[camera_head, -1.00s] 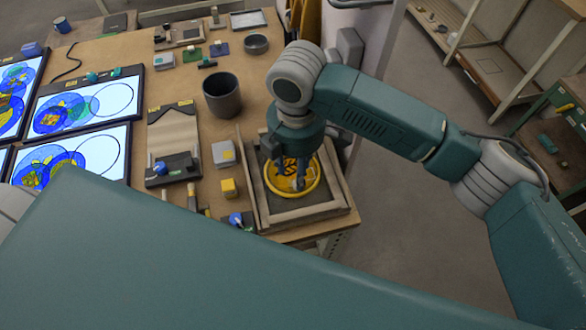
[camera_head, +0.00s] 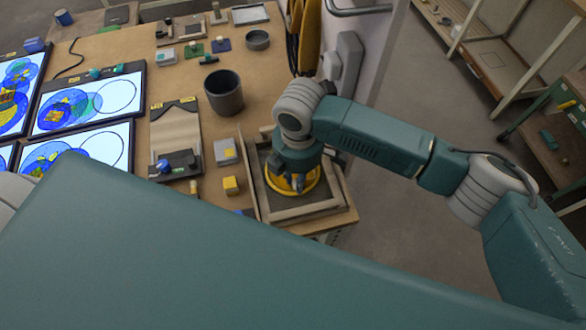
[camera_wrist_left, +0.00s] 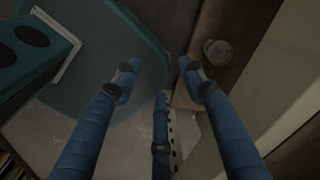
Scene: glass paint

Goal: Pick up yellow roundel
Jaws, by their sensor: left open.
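The yellow roundel (camera_head: 310,186) lies in a square wooden-framed tray (camera_head: 310,210) at the table's front right corner. Its yellow rim shows around my right gripper (camera_head: 297,184), which is directly above it. The gripper and wrist hide most of the roundel's middle. I cannot tell whether the fingers touch it or are closed. My left gripper (camera_wrist_left: 157,76) shows in the left wrist view with its blue fingers spread and nothing between them.
Lit screens with coloured circle designs (camera_head: 85,103) lie at the left. A dark cup (camera_head: 223,92), a grey block (camera_head: 225,151) and a yellow block (camera_head: 231,186) stand left of the tray. A white upright panel (camera_head: 372,45) is behind my right arm.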

